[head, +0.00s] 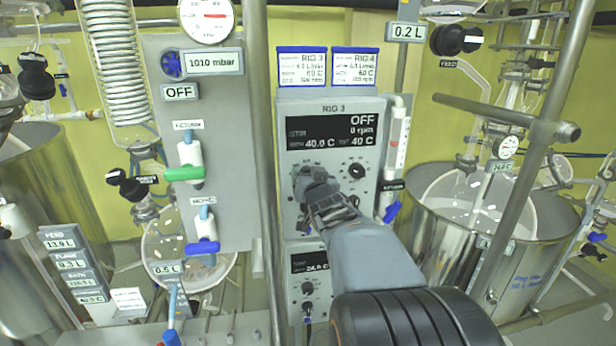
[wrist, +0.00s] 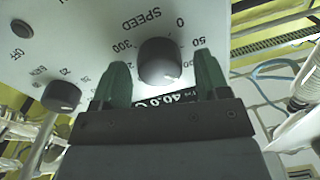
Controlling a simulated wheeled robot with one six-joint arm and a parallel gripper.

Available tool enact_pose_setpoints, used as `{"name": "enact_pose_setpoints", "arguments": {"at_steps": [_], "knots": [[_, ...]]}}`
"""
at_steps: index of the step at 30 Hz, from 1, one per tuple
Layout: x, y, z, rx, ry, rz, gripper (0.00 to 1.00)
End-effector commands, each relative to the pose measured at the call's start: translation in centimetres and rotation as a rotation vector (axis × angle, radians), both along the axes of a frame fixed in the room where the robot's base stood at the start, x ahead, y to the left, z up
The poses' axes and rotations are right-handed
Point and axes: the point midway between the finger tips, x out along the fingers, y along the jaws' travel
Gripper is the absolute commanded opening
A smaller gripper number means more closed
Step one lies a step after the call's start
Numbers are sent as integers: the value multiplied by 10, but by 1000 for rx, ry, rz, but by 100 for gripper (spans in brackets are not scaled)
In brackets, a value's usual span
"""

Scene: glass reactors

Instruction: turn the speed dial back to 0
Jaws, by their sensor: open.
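The black speed dial (wrist: 160,62) is on the light panel in the wrist view, below the word SPEED. Marks 0, 50 and 300 show around it; I cannot clearly tell where its pointer stands. My gripper (wrist: 162,78) is open, with one green finger on each side of the dial; whether they touch it I cannot tell. In the head view my gripper (head: 314,178) is at the left of the RIG 3 panel (head: 333,224) and hides the speed dial. The panel's display (head: 332,131) reads OFF, 0 rpm, 40.0 C and 40 C.
A second black dial (head: 357,171) sits right of my gripper; a black knob (wrist: 62,95) shows left in the wrist view. A metal post (head: 263,130) stands left of the panel. A blue-handled valve (head: 391,212) and a steel vessel (head: 455,265) are to the right.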

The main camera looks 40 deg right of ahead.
Motion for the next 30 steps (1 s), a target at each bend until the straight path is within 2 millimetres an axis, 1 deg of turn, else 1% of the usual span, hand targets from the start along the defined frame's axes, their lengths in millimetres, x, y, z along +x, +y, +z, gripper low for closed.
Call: {"name": "enact_pose_setpoints", "arguments": {"at_steps": [1, 2, 16, 23, 30], "knots": [[0, 0, 0, 0, 0, -1, 68], [0, 0, 0, 0, 0, -1, 65], [1, 1, 0, 1, 1, 3, 20], [1, 2, -1, -19, 11, 4, 19], [1, 3, -4, -136, 66, 5, 19]]}}
